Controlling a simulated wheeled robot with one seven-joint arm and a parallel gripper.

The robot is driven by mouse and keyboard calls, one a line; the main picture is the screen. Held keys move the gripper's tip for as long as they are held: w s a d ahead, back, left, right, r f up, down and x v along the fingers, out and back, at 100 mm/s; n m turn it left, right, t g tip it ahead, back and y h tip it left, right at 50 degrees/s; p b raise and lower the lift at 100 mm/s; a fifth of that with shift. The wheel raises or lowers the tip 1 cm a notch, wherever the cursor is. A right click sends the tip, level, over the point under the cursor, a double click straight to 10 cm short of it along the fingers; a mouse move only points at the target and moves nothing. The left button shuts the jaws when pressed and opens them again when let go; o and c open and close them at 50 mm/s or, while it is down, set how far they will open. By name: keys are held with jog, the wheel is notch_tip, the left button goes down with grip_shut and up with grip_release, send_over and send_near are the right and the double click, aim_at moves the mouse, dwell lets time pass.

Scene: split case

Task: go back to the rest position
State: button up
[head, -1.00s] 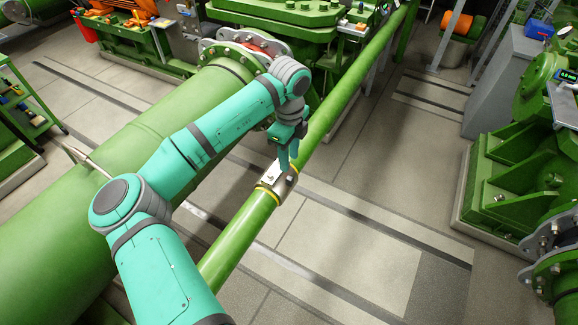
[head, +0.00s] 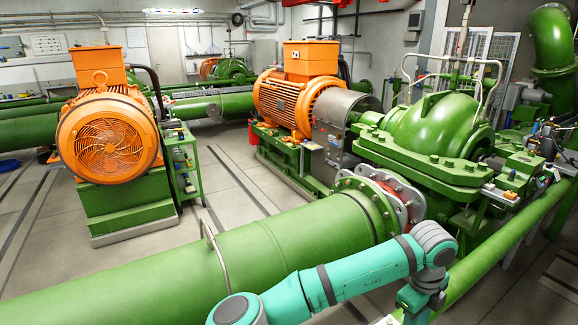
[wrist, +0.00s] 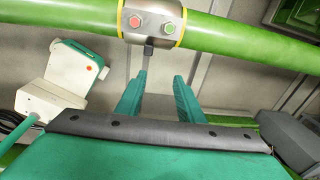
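My gripper (wrist: 158,76) shows in the wrist view as two teal fingers standing apart with nothing between them. Past the fingertips is a grey metal box (wrist: 151,36) with a red and a green button, fixed around a slim green pipe (wrist: 230,37) between yellow bands. The fingers look apart from the box. In the head view my teal arm reaches along the bottom edge, over the large green pipe (head: 130,285). My gripper (head: 412,312) is partly cut off there, so its fingertips are hidden.
A green pump (head: 435,125) and an orange motor (head: 300,95) stand beyond my arm. Another orange motor (head: 108,140) stands at the left, beside a green tool cart (head: 183,165). A thin bent handle (head: 213,250) rises from the large pipe. Grey floor is open between the motors.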

jog(key=s+d+f+n+h, duration=0.1)
jog(key=s+d+n+h, duration=0.2)
jog(key=d+h, duration=0.35)
jog(key=s+d+f+n+h, duration=0.1)
jog(key=s+d+n+h, duration=0.2)
jog(key=d, duration=0.6)
jog(key=s+a+f+n+t+y, duration=0.1)
jog(key=s+a+f+n+t, duration=0.1)
jog(key=a+f+n+t, duration=0.4)
jog(key=s+a+f+n+t+y, duration=0.15)
jog(key=a+n+t, duration=0.25)
jog(key=a+n, duration=0.6)
jog(key=s+a+f+n+t+y, duration=0.1)
jog(key=a+f+n+t, duration=0.4)
jog(key=a, duration=0.4)
jog(key=s+a+f+n+y, duration=0.2)
jog(key=s+a+n+y, duration=0.25)
jog(key=s+a, duration=0.8)
jog(key=s+a+r+m+y, duration=0.1)
jog(key=s+a+r, duration=0.3)
jog(key=s+a, duration=0.6)
jog(key=shift+a+t+y, duration=0.3)
jog(key=shift+a+y, duration=0.4)
jog(key=shift+y, duration=0.15)
